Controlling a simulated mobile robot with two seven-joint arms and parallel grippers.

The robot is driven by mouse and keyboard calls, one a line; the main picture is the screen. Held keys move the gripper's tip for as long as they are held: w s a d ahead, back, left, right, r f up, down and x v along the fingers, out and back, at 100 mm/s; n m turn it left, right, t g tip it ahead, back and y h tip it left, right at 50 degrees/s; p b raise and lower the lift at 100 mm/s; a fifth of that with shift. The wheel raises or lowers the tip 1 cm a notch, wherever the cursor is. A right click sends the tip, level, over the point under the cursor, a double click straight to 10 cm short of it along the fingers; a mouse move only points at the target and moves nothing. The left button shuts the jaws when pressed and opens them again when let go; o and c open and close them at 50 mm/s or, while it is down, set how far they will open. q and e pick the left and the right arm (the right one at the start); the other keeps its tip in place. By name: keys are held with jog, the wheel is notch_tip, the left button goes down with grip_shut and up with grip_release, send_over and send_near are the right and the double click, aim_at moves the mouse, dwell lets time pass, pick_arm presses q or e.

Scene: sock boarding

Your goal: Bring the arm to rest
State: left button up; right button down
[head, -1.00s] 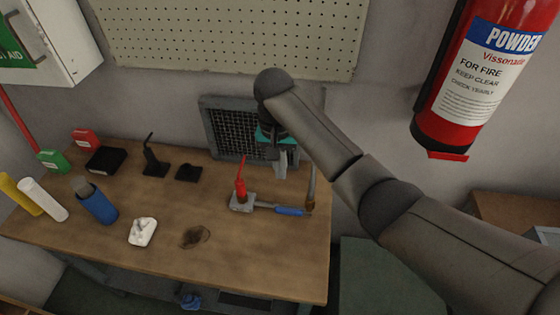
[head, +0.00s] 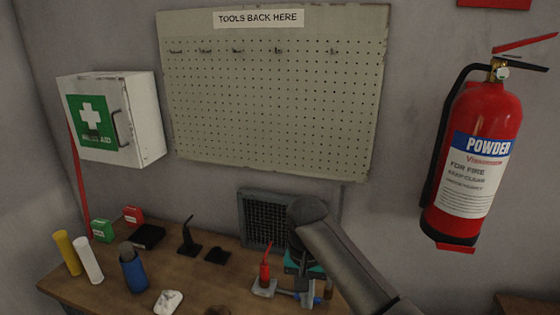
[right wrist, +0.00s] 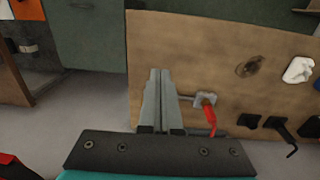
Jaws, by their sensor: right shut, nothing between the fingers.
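My right gripper (head: 307,298) hangs over the right part of the wooden bench, pointing down. Its two grey fingers are together with nothing between them, as the right wrist view (right wrist: 159,72) also shows. The arm above it comes in from the lower right. A red-tipped item (head: 265,272) on a grey block stands just left of the gripper in the head view; it also shows in the right wrist view (right wrist: 210,118). My left gripper is not in view.
The wooden bench (head: 205,278) carries a blue bottle (head: 133,270), yellow (head: 67,252) and white (head: 88,260) tubes, black stands and a white crumpled piece (head: 169,301). Behind are a vent grille (head: 264,220), pegboard (head: 270,110) and first aid box (head: 115,118). A fire extinguisher (head: 476,160) hangs right.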

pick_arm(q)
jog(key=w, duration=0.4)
pick_arm(e)
jog(key=s+f+n+t+y, duration=0.1)
jog(key=s+f+n+y, duration=0.15)
jog(key=s+f, duration=0.6)
jog(key=s+d+r+n+t+h, duration=0.1)
jog(key=s+d+r, duration=0.1)
jog(key=s+d, duration=0.5)
jog(key=s+d+r+n+t+h, duration=0.15)
jog(key=s+d, duration=0.25)
jog(key=s, duration=0.7)
notch_tip(320, 180, down, 30)
jog(key=s+g+b, duration=0.1)
jog(key=s+b, duration=0.1)
jog(key=b, duration=0.5)
pick_arm(q)
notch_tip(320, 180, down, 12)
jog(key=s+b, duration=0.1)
jog(key=b, duration=0.3)
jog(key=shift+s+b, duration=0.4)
pick_arm(e)
jog(key=s+d+f+g, duration=0.1)
jog(key=s+d+f, duration=0.1)
jog(key=s+f, duration=1.3)
notch_tip(320, 180, down, 3)
jog(key=shift+f+n+y, duration=0.1)
jog(key=shift+n+y, duration=0.2)
